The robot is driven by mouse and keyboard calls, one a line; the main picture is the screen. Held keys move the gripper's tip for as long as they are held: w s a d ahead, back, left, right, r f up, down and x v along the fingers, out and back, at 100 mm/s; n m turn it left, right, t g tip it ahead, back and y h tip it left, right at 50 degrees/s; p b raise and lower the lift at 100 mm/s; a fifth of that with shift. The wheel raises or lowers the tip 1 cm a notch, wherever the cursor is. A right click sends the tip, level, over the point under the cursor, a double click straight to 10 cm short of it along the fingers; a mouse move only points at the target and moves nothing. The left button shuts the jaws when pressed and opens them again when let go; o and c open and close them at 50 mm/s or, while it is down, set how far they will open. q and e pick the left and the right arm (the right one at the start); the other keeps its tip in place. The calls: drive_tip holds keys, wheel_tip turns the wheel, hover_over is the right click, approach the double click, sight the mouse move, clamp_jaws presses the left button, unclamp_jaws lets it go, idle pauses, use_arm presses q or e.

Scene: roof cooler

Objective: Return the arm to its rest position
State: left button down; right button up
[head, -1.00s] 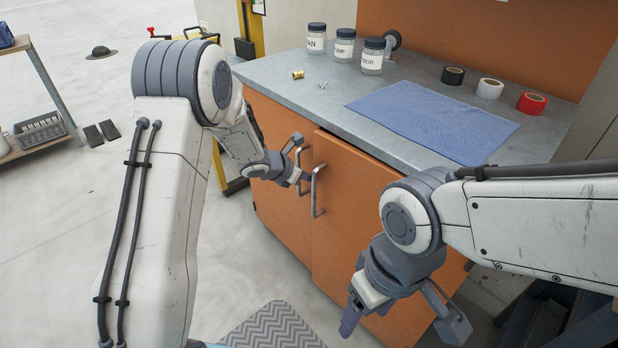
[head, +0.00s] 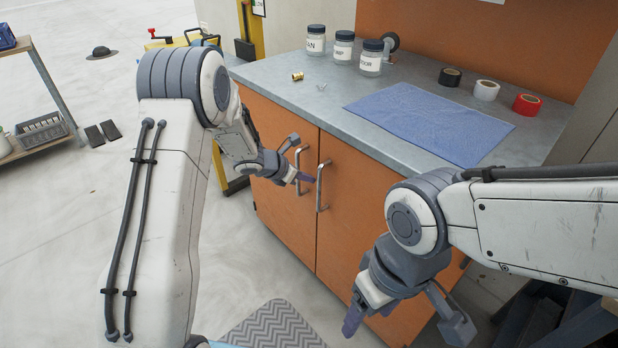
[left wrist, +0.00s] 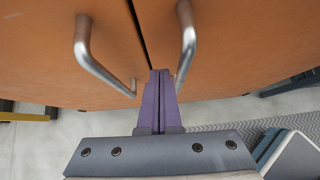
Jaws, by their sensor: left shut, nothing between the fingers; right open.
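My left gripper (head: 302,179) is in front of the orange cabinet, by the two metal door handles. Its purple fingers (left wrist: 158,100) are shut together with nothing between them. In the left wrist view the fingertips point at the seam between the doors, between the left handle (left wrist: 97,62) and the right handle (left wrist: 187,45). I cannot tell whether they touch the right handle. My right gripper (head: 405,322) is open and empty, hanging low in front of the right cabinet door (head: 350,225).
The grey worktop (head: 290,92) carries jars (head: 343,48), a brass fitting (head: 297,76), a blue cloth (head: 430,122) and tape rolls (head: 486,90). A zigzag mat (head: 275,328) lies on the floor. The pale floor at left is mostly clear.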

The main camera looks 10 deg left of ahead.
use_arm(q)
drive_tip(key=p+v, duration=0.2)
drive_tip(key=v, duration=0.7)
drive_tip(key=s+d+r+n+y, duration=0.45)
drive_tip(key=s+r+n, duration=0.2)
drive_tip(key=n, duration=1.05)
drive_tip(key=s+d+n+g, duration=0.3)
drive_tip(key=s+n, duration=0.7)
drive_tip(key=s, duration=0.4)
drive_tip(key=s+d+n+g, duration=0.35)
drive_tip(key=s+n, duration=0.55)
drive_tip(key=s, duration=0.6)
wheel_tip(320, 180, up, 20)
drive_tip(key=n+p, duration=0.1)
drive_tip(key=p, duration=1.8)
drive_tip(key=shift+s+a+r+y+p, duration=0.15)
drive_tip(key=shift+s+a+y+p, duration=0.2)
drive_tip(key=shift+s+a, duration=0.1)
